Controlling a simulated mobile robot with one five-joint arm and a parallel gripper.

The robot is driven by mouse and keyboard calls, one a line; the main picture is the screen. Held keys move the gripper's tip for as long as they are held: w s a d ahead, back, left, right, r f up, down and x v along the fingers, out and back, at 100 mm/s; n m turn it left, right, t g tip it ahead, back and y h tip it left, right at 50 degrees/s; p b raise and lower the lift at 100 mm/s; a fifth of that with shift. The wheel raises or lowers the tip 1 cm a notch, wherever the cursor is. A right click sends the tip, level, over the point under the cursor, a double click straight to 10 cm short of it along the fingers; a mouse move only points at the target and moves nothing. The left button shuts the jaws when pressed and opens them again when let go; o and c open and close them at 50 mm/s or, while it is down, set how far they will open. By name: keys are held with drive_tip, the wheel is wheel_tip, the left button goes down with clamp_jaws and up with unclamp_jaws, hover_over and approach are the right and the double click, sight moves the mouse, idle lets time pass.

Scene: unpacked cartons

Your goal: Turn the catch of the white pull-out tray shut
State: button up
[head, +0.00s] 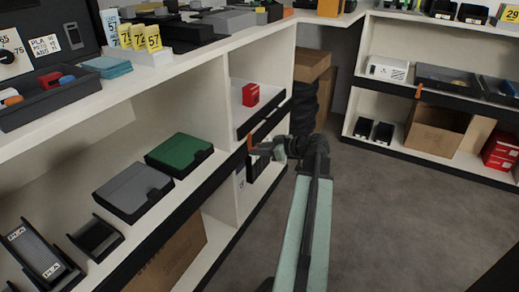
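The white pull-out tray (268,101) with a dark front edge is in the middle of the head view, in the left shelf unit. A small red box (250,95) stands on it. A small orange catch (249,140) shows at the lower left of the tray's front, pointing roughly downward. My gripper (262,149) is at the end of my arm, just right of the catch and below the tray's front edge. It is close to the catch, but I cannot tell if they touch. The fingers are small and dark, so their opening is unclear.
A green case (180,152) and a grey case (133,190) lie on the lower left shelf. Another orange catch (418,91) shows on the right shelf unit. Cardboard boxes (311,66) stand in the corner. The grey floor (400,215) on the right is clear.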

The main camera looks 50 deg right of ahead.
drive_tip(key=shift+o, duration=0.8)
drive_tip(key=p+v, duration=0.3)
drive_tip(key=v, duration=0.4)
drive_tip(key=shift+s, duration=0.35)
drive_tip(key=shift+d+r, duration=0.1)
drive_tip(key=shift+d, duration=0.05)
